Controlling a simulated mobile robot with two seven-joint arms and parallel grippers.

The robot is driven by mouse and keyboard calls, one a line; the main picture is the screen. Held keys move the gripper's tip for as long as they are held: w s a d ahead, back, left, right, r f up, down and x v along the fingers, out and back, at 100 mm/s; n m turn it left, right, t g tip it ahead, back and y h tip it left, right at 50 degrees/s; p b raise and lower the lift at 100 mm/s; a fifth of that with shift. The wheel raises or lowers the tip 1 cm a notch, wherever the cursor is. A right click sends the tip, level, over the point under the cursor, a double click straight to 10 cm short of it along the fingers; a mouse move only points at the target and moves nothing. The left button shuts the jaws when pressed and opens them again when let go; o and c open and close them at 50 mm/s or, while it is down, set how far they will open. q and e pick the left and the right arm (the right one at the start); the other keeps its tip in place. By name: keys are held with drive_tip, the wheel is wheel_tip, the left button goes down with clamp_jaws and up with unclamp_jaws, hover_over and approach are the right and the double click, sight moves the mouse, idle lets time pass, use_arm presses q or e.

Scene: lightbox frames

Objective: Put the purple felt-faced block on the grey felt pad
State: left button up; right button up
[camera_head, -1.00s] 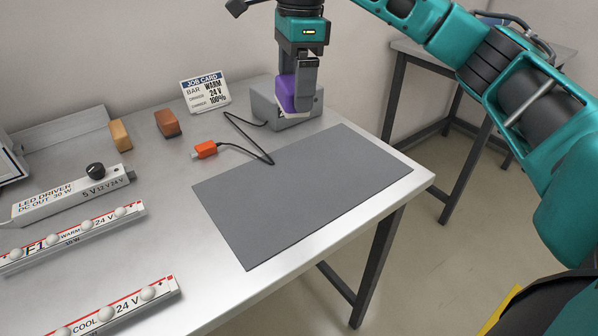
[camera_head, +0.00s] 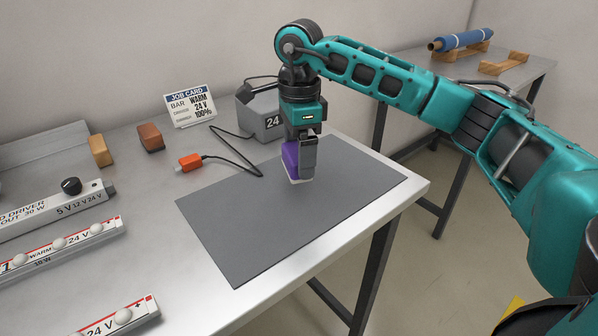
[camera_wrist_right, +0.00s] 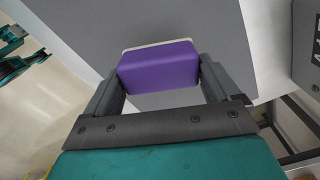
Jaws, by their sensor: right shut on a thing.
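The purple felt-faced block (camera_head: 291,157) has a pale underside and is held by my right gripper (camera_head: 300,168), which is shut on it. The block is over the back right part of the grey felt pad (camera_head: 250,220); I cannot tell if it touches the pad. In the right wrist view the block (camera_wrist_right: 159,67) sits between the two fingers (camera_wrist_right: 160,85), with the grey pad (camera_wrist_right: 225,40) beyond it. The pad lies flat on the metal table. My left gripper is not in view.
A grey box marked 24 (camera_head: 262,118) stands behind the pad. An orange connector (camera_head: 190,162) with a black cable lies by the pad's back left edge. Tan (camera_head: 100,150) and brown (camera_head: 150,137) blocks, a job card (camera_head: 190,105), an LED driver (camera_head: 50,215) and light bars (camera_head: 60,245) are at left.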

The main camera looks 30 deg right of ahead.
drive_tip(key=shift+f+b, duration=0.3)
drive_tip(key=shift+f, duration=1.85)
drive_tip(key=shift+f, duration=0.1)
drive_tip(key=o, duration=0.7)
drive_tip(key=shift+c, duration=0.2)
wheel_tip(320, 180, up, 12)
drive_tip(key=shift+r+p, duration=0.15)
drive_tip(key=shift+p, duration=0.75)
drive_tip(key=shift+s, duration=0.1)
